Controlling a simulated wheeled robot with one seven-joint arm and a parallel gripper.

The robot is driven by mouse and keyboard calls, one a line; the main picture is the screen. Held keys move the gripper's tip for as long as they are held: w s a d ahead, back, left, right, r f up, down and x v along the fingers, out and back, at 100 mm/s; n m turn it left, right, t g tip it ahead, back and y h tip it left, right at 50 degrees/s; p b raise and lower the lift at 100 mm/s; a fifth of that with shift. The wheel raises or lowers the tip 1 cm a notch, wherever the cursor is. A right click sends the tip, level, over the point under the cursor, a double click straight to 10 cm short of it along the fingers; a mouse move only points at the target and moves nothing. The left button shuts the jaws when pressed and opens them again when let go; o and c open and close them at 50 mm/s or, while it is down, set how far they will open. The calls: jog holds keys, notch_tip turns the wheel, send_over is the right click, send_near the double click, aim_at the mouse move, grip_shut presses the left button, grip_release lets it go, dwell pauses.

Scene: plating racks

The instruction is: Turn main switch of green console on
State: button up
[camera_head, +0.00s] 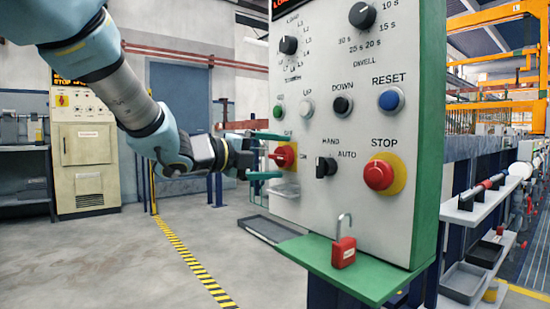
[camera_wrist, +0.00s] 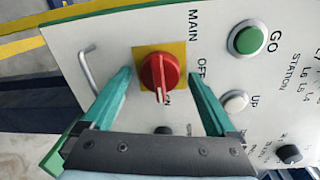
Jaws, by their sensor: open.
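The green console (camera_head: 428,150) has a pale front panel. Its main switch (camera_head: 286,155) is a red rotary knob on a yellow plate at the panel's left edge. In the wrist view the knob (camera_wrist: 158,72) sits centrally beside MAIN and OFF lettering. Its white mark points down the picture, toward partly hidden lettering ending in N. My gripper (camera_head: 284,156) is open at the panel. In the wrist view its teal fingers (camera_wrist: 158,74) stand on either side of the knob, with gaps visible. Whether the tips touch the panel is unclear.
A red padlock (camera_head: 343,252) stands on the console's green ledge (camera_head: 345,275). A red STOP button (camera_head: 379,175), black HAND/AUTO selector (camera_head: 326,167) and green GO button (camera_wrist: 249,39) are nearby. A metal handle (camera_wrist: 88,65) projects beside the switch. Floor at left is clear.

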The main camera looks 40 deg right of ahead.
jog(key=a, duration=1)
jog(key=shift+w+a+r+p, duration=0.3)
jog(key=shift+a+r+p, duration=0.05)
jog(key=shift+a+r, duration=0.05)
